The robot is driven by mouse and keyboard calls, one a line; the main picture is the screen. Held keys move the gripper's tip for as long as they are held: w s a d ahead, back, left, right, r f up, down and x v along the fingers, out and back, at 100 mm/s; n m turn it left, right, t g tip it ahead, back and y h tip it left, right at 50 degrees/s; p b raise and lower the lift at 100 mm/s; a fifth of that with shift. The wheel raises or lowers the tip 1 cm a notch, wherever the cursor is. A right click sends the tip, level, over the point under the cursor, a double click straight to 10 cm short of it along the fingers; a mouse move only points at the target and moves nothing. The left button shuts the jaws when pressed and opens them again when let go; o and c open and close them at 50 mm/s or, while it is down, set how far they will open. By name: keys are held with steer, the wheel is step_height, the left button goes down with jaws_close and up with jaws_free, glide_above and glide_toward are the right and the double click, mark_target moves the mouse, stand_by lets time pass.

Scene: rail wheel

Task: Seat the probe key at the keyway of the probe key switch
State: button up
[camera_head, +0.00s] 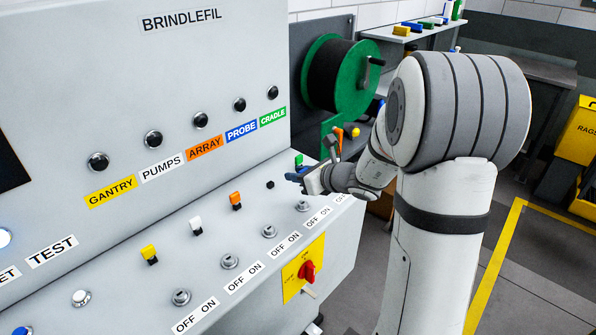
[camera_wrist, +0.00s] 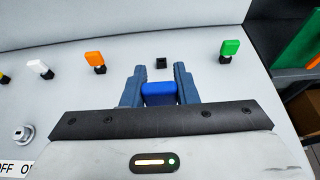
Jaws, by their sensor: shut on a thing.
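The probe key (camera_wrist: 160,92) is the blue key, and in the wrist view it sits between the two blue-grey fingers of my gripper (camera_wrist: 158,84). My gripper is shut on it. In the head view my gripper (camera_head: 304,180) hangs over the right part of the sloped desk; the key cannot be made out there. A black, empty key socket (camera_head: 270,184) stands in the upper row below the PROBE label; it also shows just beyond the fingertips in the wrist view (camera_wrist: 161,62). The probe key switch (camera_head: 302,206) is a round metal lock in front of that socket, below my gripper in the head view.
Yellow (camera_head: 150,254), white (camera_head: 196,226), orange (camera_head: 236,200) and green (camera_wrist: 230,48) keys stand in sockets on either side. Other key switches line the lower row, with OFF/ON labels. A red rotary switch (camera_head: 308,272) projects from the desk's front. A green reel (camera_head: 342,78) stands behind.

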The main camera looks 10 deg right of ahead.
step_height(320, 180, down, 5)
steer(key=b, duration=0.6)
steer(key=shift+f+b, duration=0.25)
steer(key=shift+b, duration=0.4)
stand_by(1.9)
steer(key=shift+f+b, duration=0.35)
steer(key=shift+s+f+b, duration=0.1)
steer(key=shift+f+b, duration=0.5)
steer(key=shift+b, duration=0.05)
steer(key=o, duration=1)
